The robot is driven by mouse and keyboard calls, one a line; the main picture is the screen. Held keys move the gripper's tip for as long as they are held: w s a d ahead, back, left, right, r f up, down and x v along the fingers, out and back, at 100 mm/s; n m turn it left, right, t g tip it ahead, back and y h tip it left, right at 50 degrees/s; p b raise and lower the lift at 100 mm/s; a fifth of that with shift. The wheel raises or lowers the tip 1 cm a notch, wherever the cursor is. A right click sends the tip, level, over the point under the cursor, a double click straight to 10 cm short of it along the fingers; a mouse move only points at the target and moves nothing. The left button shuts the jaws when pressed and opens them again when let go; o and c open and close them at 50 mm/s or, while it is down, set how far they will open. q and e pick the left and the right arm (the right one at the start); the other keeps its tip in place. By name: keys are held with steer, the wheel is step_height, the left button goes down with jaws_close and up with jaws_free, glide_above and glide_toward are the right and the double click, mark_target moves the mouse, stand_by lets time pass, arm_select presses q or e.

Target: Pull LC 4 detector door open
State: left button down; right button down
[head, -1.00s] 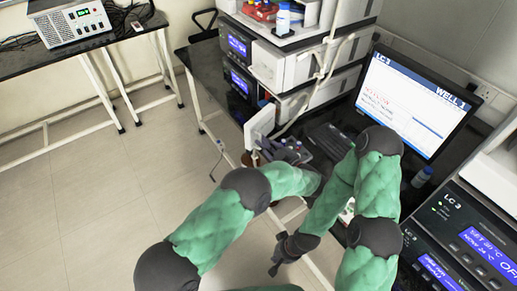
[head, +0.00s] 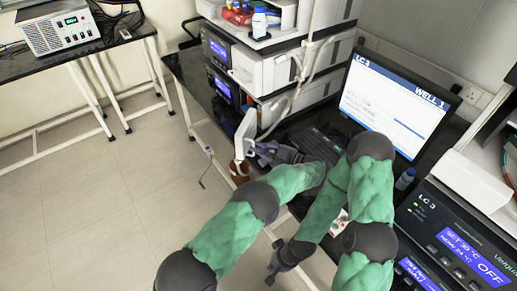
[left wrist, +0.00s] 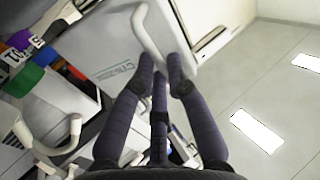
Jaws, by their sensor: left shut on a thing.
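A pale door panel (head: 245,133) stands out from the front of the middle instrument stack, seen nearly edge-on in the head view. In the left wrist view its light grey face (left wrist: 105,68) fills the upper left, with a curved white handle (left wrist: 147,32). My left gripper (head: 256,150) is at the door; in the left wrist view its dark fingers (left wrist: 162,72) are shut on the lower end of the handle. No LC 4 label is legible. My right gripper (head: 272,272) hangs low in front of the bench, away from the door; its fingers are too small to read.
A monitor (head: 395,103) marked LC 3, WELL 1 stands right of the stack. An LC 3 unit (head: 455,235) is at lower right. Bottles (head: 259,20) stand on the stack. A brown bottle (head: 238,172) is below the door. Floor (head: 90,210) at left is clear.

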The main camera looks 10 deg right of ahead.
arm_select(q)
steer(key=shift+w+d+r+t, duration=0.1)
steer(key=shift+w+r+t, duration=0.2)
steer(key=shift+w+r, duration=0.25)
steer(key=c, duration=1.7)
jaws_free()
steer(key=shift+o, duration=0.9)
steer(key=shift+w+d+f, duration=0.1)
steer(key=shift+w+f, duration=0.15)
steer(key=shift+s, duration=0.1)
arm_select(e)
steer(key=shift+w, duration=0.15)
arm_select(q)
steer(key=shift+s, duration=0.1)
arm_select(e)
steer(key=shift+f, duration=0.1)
arm_select(q)
step_height(320, 180, up, 10)
